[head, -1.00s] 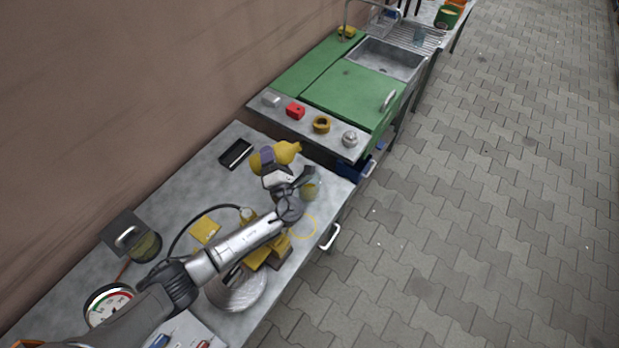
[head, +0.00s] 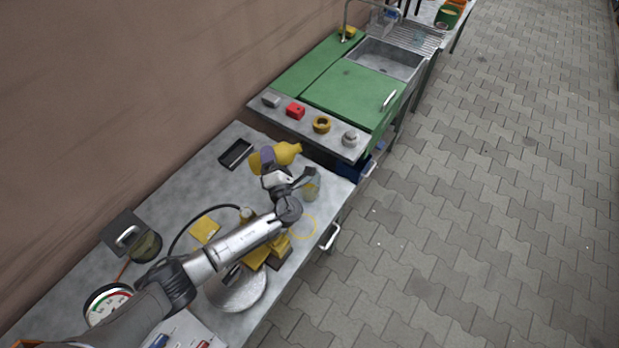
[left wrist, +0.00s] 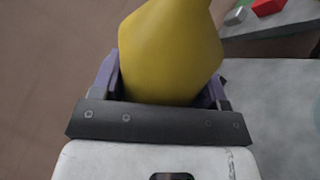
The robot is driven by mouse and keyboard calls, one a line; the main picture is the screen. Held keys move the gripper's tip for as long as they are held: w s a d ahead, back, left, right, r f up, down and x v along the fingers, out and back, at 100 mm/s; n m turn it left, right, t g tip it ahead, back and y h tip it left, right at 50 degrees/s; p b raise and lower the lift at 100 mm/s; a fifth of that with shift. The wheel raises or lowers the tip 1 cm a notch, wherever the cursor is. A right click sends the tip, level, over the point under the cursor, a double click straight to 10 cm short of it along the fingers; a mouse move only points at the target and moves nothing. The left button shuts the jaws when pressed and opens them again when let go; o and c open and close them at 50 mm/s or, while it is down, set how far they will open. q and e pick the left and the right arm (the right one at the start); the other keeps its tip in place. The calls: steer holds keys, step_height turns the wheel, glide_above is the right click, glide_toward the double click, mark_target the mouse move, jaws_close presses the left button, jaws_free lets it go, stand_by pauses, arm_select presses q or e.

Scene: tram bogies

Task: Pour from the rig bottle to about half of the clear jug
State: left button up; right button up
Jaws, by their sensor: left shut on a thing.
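My left gripper (head: 268,160) is shut on the yellow rig bottle (head: 286,153). In the head view the bottle leans over, its narrow end to the right, above the far end of the grey bench. In the left wrist view the bottle (left wrist: 170,50) fills the space between the purple fingers; its top is cut off. A small see-through vessel, seemingly the clear jug (head: 312,189), stands on the bench just right of the gripper, partly hidden by my wrist. Its liquid level is too small to tell. No stream shows. My right gripper is out of view.
A black tray (head: 236,154) lies behind the bottle. A yellow ring (head: 303,227) lies near the bench's front edge. A shelf with a red block (head: 295,111) and other small parts borders the green sink unit (head: 345,92). A gauge (head: 106,302) stands near left.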

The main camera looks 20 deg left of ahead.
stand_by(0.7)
arm_select(q)
steer(key=shift+m, duration=0.5)
steer(key=shift+d+m+t+p, duration=0.1)
steer(key=shift+m+t+p, duration=0.2)
steer(key=shift+m+p, duration=0.2)
stand_by(0.6)
steer(key=shift+w+d+m+h+p, duration=0.1)
steer(key=shift+m+h+p, duration=0.2)
steer(key=shift+h+p, duration=0.1)
steer(key=shift+d+f+m, duration=0.1)
steer(key=shift+m, duration=0.2)
stand_by(0.7)
steer(key=shift+w+p, duration=0.1)
steer(key=shift+p, duration=0.35)
stand_by(0.4)
